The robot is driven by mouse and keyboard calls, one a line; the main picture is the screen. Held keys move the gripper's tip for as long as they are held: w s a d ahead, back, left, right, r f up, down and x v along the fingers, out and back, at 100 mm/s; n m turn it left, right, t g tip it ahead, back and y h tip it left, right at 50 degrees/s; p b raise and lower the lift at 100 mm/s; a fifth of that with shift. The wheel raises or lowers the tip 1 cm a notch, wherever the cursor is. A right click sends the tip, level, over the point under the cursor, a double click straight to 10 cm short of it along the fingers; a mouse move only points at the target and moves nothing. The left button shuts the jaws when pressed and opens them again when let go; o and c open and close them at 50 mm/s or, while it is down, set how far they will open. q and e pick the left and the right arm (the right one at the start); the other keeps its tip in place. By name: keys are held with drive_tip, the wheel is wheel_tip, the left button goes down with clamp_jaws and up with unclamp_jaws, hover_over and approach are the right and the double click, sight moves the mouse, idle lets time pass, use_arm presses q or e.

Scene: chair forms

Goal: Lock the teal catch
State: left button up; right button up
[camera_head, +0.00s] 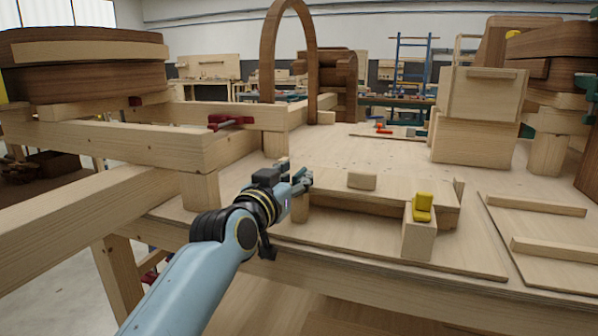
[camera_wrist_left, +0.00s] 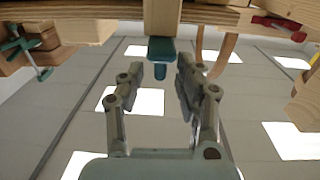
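The teal catch (camera_wrist_left: 161,49) shows in the left wrist view, at the end of a wooden post (camera_wrist_left: 162,15). My left gripper (camera_wrist_left: 160,72) is open, with its two fingers on either side of the catch's near part. I cannot tell whether either finger touches it. In the head view my left gripper (camera_head: 302,178) is at the left end of a low wooden board (camera_head: 375,186), above a short wooden post (camera_head: 300,208). There the gripper hides most or all of the teal catch. My right gripper is in neither view.
A yellow catch (camera_head: 423,206) sits on a wooden block (camera_head: 418,238) at the board's right end. A small wooden block (camera_head: 362,181) lies on the board. A red clamp (camera_head: 230,122) is on the beam at left. Bare bench top lies behind the board.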

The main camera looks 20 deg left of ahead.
sight(300, 171)
use_arm(q)
drive_tip(key=shift+w, duration=1.25)
drive_tip(key=shift+w+d, duration=0.1)
drive_tip(key=shift+w, duration=0.2)
drive_tip(key=shift+c, duration=0.4)
clamp_jaws()
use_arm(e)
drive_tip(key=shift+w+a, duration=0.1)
